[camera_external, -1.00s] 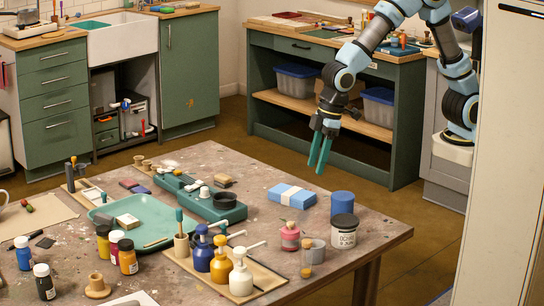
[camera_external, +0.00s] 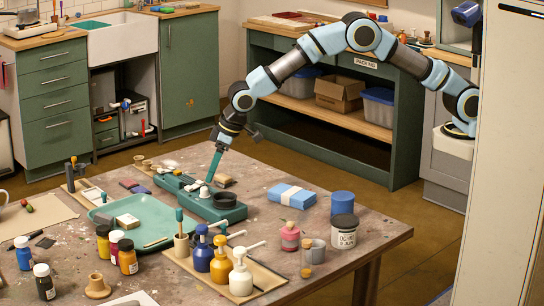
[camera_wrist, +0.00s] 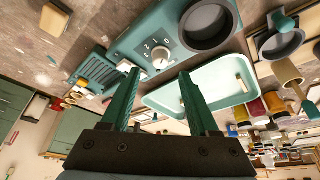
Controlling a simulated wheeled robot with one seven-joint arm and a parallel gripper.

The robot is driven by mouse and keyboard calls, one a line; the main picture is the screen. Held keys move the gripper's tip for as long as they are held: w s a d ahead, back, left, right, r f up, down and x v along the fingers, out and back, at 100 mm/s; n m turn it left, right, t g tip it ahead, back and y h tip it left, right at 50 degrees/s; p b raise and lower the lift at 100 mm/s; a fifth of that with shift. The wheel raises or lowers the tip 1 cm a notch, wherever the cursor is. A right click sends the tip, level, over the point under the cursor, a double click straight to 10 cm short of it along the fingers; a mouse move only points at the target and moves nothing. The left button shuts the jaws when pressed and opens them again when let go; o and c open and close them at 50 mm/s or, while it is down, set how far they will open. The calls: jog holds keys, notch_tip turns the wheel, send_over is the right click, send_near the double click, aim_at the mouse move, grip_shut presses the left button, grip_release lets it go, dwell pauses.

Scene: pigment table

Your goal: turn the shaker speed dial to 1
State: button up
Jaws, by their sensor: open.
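The shaker (camera_external: 228,214) is a green box on the table with a dark round cup holder at its right end. It also shows in the wrist view (camera_wrist: 130,40). Its speed dial (camera_wrist: 160,57) is a small white round knob with light marks around it; the setting is too small to read surely. My gripper (camera_wrist: 159,73) is open, with one green finger on each side of the dial in the wrist view. In the external view my gripper (camera_external: 213,176) points down, close above the shaker; I cannot tell whether the fingers touch the dial.
A teal tray (camera_external: 160,214) lies left of the shaker. Pump bottles (camera_external: 221,262) stand in front. A blue-and-white block (camera_external: 291,196) and a blue cylinder (camera_external: 342,204) stand to the right.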

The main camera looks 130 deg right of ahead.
aim_at(205, 188)
jog(key=shift+p+x, duration=0.5)
jog(key=shift+x, duration=2)
jog(key=shift+c, duration=0.3)
grip_shut()
